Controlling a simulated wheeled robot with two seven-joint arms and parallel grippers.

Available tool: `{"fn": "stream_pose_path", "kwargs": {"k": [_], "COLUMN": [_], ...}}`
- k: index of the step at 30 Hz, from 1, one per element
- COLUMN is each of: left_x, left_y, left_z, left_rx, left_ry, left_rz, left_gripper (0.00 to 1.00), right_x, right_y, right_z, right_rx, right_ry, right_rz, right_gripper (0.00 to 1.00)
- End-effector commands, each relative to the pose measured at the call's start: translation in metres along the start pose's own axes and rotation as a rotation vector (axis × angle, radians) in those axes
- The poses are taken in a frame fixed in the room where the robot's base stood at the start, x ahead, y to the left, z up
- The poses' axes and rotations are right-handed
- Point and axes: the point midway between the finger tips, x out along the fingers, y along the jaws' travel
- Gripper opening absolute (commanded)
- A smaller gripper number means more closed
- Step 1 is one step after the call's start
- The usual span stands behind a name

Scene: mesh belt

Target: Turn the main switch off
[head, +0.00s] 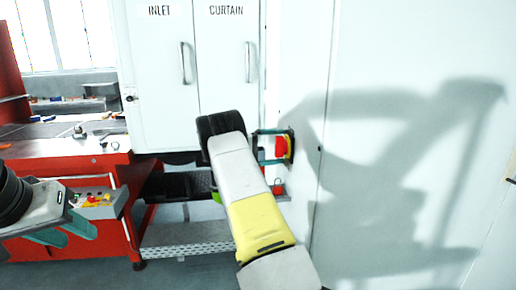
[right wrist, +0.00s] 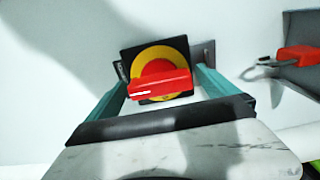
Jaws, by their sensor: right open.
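The main switch is a red rotary handle (right wrist: 160,86) on a yellow disc (right wrist: 158,53) with a black square plate, mounted on a white panel. In the right wrist view the handle bar lies nearly crosswise, its right end slightly higher. My right gripper (right wrist: 160,82) is open, with one teal finger beyond each end of the bar; whether they touch it I cannot tell.
A red padlock (right wrist: 298,58) sits on a small grey holder right of the switch; it also shows below it in the head view (head: 277,190). White cabinet doors (head: 190,75) stand left of the switch. A control box with buttons (head: 97,203) is near my left gripper.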

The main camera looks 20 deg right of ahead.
Motion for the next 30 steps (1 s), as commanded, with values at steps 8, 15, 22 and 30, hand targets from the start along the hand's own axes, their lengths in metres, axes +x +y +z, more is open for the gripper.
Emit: {"fn": "stream_pose_path", "kwargs": {"k": [8, 15, 22, 30], "left_x": [0.0000, 0.0000, 0.0000, 0.0000], "left_y": [0.0000, 0.0000, 0.0000, 0.0000], "left_z": [0.0000, 0.0000, 0.0000, 0.0000], "left_rx": [0.000, 0.000, 0.000, 0.000], "left_ry": [0.000, 0.000, 0.000, 0.000], "left_rz": [0.000, 0.000, 0.000, 0.000], "left_gripper": [0.36, 0.36, 0.36, 0.36], "right_x": [0.0029, 0.0028, 0.0028, 0.0024], "right_y": [-0.0001, -0.0002, -0.0002, -0.0003], "right_z": [-0.0001, 0.0000, 0.0000, 0.0000], "right_rx": [0.000, 0.000, -0.004, -0.079], "right_ry": [0.001, 0.001, 0.001, 0.001], "right_rz": [0.000, 0.000, 0.000, 0.000], "right_gripper": [0.98, 0.57, 0.36, 0.36]}}
